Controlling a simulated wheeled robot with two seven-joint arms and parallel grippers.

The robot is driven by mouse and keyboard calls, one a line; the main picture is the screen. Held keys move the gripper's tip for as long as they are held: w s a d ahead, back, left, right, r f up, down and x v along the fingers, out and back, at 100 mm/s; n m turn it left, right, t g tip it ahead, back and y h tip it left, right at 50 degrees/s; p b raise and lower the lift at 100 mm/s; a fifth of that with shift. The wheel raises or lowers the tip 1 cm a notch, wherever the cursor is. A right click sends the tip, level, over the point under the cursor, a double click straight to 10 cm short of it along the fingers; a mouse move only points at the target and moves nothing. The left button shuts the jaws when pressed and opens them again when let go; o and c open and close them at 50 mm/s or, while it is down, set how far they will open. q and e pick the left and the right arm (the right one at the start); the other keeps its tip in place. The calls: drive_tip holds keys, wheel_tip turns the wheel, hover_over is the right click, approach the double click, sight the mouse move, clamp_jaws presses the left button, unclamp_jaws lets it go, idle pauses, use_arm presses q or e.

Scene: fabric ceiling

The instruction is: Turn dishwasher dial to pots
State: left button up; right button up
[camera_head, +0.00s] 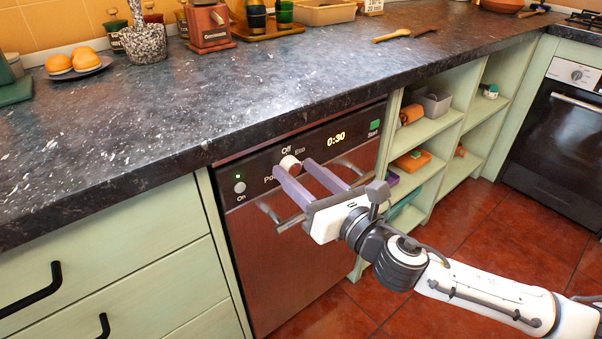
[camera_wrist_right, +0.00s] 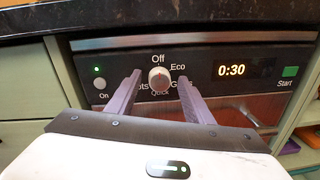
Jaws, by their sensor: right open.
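The dishwasher (camera_head: 285,275) is built in under the dark counter. Its white round dial (camera_head: 290,163) is on the black control panel, and it also shows in the right wrist view (camera_wrist_right: 159,78). Around the dial are the labels Off above, Eco at upper right, Quick below, a partly hidden one starting with G at lower right and a partly hidden Pots at left. I cannot tell which label the dial points to. My right gripper (camera_head: 293,167) is open, its two purple fingers on either side of the dial. Contact is not clear. My left gripper is out of view.
The panel has an On button (camera_wrist_right: 99,84) with a green light, a 0:30 display (camera_wrist_right: 232,71) and a green Start button (camera_wrist_right: 290,71). The counter edge (camera_head: 200,150) overhangs above. A dishwasher handle bar passes below the panel. Open shelves (camera_head: 435,125) stand at the right.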

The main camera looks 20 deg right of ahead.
drive_tip(key=c, duration=1)
drive_tip(key=shift+c, duration=0.2)
drive_tip(key=shift+m, duration=0.3)
